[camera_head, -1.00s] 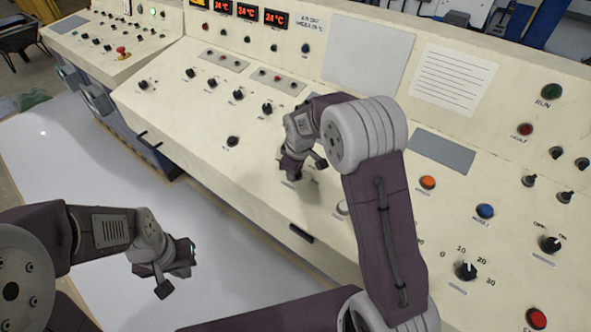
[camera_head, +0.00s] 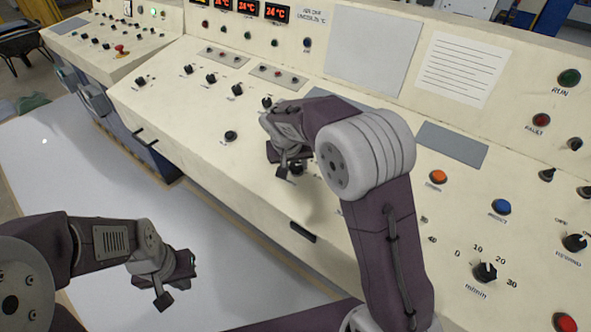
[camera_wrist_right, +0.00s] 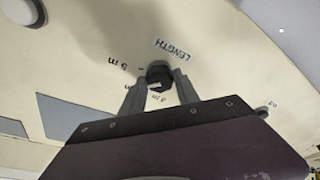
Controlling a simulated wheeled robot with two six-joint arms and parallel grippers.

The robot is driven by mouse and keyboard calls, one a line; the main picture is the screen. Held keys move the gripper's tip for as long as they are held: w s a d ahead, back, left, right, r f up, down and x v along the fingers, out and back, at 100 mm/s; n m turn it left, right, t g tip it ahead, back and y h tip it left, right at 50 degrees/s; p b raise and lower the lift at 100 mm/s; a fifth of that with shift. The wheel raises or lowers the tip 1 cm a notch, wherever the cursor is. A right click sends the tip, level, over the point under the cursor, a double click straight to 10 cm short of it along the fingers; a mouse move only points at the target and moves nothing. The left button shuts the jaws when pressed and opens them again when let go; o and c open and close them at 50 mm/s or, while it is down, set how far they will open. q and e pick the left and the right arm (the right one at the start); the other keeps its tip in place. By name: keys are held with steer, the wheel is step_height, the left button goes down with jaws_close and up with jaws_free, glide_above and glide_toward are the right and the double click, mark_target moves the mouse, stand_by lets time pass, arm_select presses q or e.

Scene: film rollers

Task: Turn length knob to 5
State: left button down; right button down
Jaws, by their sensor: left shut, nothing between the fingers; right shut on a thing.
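The length knob (camera_wrist_right: 158,76) is a small black knob on the cream panel, shown in the right wrist view below the upside-down word LENGTH. A "5 m" label is to its left and an "8 m" label is on its near side. A pale mark shows on the knob's near side; I cannot tell its exact setting. My right gripper (camera_wrist_right: 158,85) has one finger on each side of the knob and is shut on it. In the head view my right gripper (camera_head: 287,168) is at the panel and its wrist mostly hides the knob. My left gripper (camera_head: 177,282) is shut and empty, away from the panel.
A m/min knob (camera_head: 485,272), an orange button (camera_head: 438,177) and a blue button (camera_head: 501,206) are right of my right arm. A row of black knobs (camera_head: 211,79) is to the left. A dark handle (camera_head: 303,232) is on the front edge. The white floor (camera_head: 90,190) is clear.

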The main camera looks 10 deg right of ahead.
steer(key=m+b, duration=0.1)
steer(key=m, duration=0.1)
steer(key=shift+w+a+m+h, duration=0.1)
steer(key=shift+w+m+h, duration=0.05)
steer(key=shift+m+h, duration=0.2)
steer(key=shift+r+m+h+b, duration=0.15)
steer(key=shift+m+h+b, duration=0.2)
steer(key=shift+m, duration=1.1)
steer(key=c, duration=0.9)
jaws_free()
steer(key=shift+g, duration=0.3)
steer(key=p+v, duration=0.1)
steer(key=v, duration=0.8)
